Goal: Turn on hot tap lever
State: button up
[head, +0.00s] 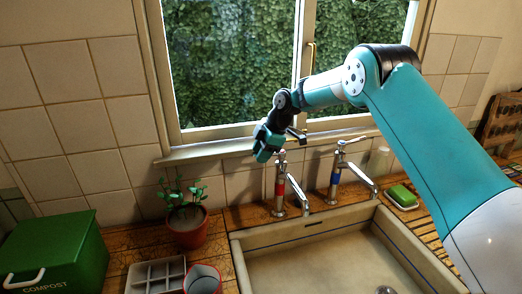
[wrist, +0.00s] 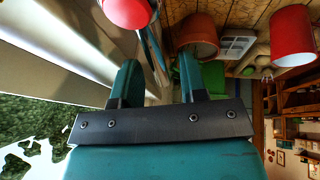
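The hot tap (head: 280,187), chrome with a red band, stands at the sink's back left. Its spout reaches forward and right; its lever at the top is partly hidden by my gripper. My gripper (head: 264,153) is beside and just above the top of this tap, on its left. The head view does not show whether they touch. In the wrist view my gripper's two teal fingers (wrist: 158,82) are apart, with nothing held between them. A red rounded piece (wrist: 127,12) shows at the top there; I cannot tell whether it is the tap's band.
A blue-banded tap (head: 335,180) stands to the right. A potted plant (head: 187,225), grey tray (head: 155,275), red cup (head: 203,280) and green compost bin (head: 55,250) are left of the sink (head: 240,262). A green sponge (head: 402,195) lies right. The window frame (head: 235,146) is close behind.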

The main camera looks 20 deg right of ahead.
grip_shut()
jog(key=shift+s+d+n+g+y+b, duration=0.15)
jog(key=shift+s+n+g+b, duration=0.35)
jog(key=shift+n+b, duration=0.35)
jog(key=shift+s+d+n+g+y+b, duration=0.15)
jog(key=shift+s+n+g+b, duration=0.15)
jog(key=shift+s+n+b, duration=0.55)
grip_release()
jog(key=shift+w, duration=0.25)
jog(key=shift+r, duration=0.15)
